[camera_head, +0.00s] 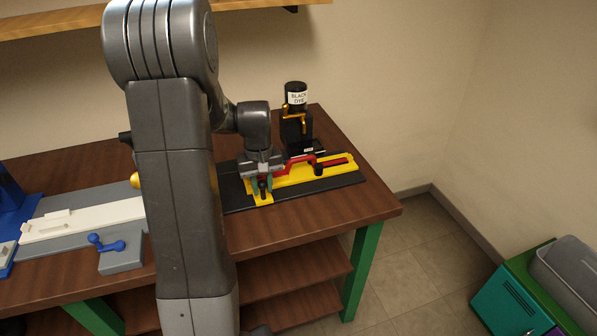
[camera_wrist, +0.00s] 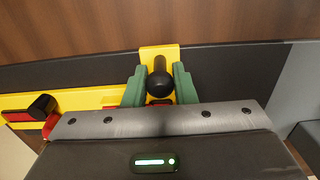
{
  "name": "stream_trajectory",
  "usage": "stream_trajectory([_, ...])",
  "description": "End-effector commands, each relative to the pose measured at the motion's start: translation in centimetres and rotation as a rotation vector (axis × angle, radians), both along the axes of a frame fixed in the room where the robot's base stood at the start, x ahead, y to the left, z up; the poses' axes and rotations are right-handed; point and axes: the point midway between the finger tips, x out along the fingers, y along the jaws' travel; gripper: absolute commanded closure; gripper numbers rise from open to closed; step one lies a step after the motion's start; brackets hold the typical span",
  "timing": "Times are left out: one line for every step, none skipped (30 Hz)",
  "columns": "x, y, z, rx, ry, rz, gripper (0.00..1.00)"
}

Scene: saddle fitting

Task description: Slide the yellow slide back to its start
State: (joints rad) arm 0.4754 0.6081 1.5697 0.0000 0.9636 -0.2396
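The yellow slide (camera_head: 263,199) is at the left part of a black base plate (camera_head: 335,181) on the workbench. In the wrist view, the slide (camera_wrist: 147,55) carries a black ball knob (camera_wrist: 160,85) on a dark stem. My gripper (camera_head: 263,186) is over the slide, with one green finger on each side of the knob. In the wrist view, the fingers of my gripper (camera_wrist: 160,84) appear to touch both sides of the knob. The lower part of the slide is hidden by my gripper's body.
A red handle (camera_head: 301,160) and a yellow rail (camera_head: 318,172) lie to the right of the slide. A grey fixture with a blue lever (camera_head: 108,244) is at the left. The right bench edge is close by.

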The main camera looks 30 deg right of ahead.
Motion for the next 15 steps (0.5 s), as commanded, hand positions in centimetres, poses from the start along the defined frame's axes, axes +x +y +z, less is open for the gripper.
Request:
stream_trajectory([0.0, 0.0, 0.0, 0.000, 0.000, 0.000, 0.86])
stream_trajectory([0.0, 0.0, 0.0, 0.000, 0.000, 0.000, 0.89])
stream_trajectory([0.0, 0.0, 0.0, 0.000, 0.000, 0.000, 0.89])
stream_trajectory([0.0, 0.0, 0.0, 0.000, 0.000, 0.000, 0.89])
stream_trajectory([0.0, 0.0, 0.0, 0.000, 0.000, 0.000, 0.89])
stream_trajectory([0.0, 0.0, 0.0, 0.000, 0.000, 0.000, 0.89])
stream_trajectory([0.0, 0.1, 0.0, 0.000, 0.000, 0.000, 0.89])
stream_trajectory([0.0, 0.1, 0.0, 0.000, 0.000, 0.001, 0.89])
stream_trajectory([0.1, 0.3, 0.0, 0.000, 0.000, 0.001, 0.89])
stream_trajectory([0.1, 0.4, 0.0, 0.000, 0.000, 0.002, 0.89])
stream_trajectory([0.2, 0.5, 0.0, 0.000, 0.000, 0.002, 0.89])
stream_trajectory([0.2, 0.8, 0.0, 0.000, 0.000, 0.003, 0.89])
stream_trajectory([0.3, 1.0, 0.0, 0.000, 0.001, 0.003, 0.89])
stream_trajectory([0.3, 1.2, 0.0, 0.001, 0.001, 0.002, 0.89])
stream_trajectory([0.3, 1.4, 0.0, 0.001, 0.001, 0.002, 0.89])
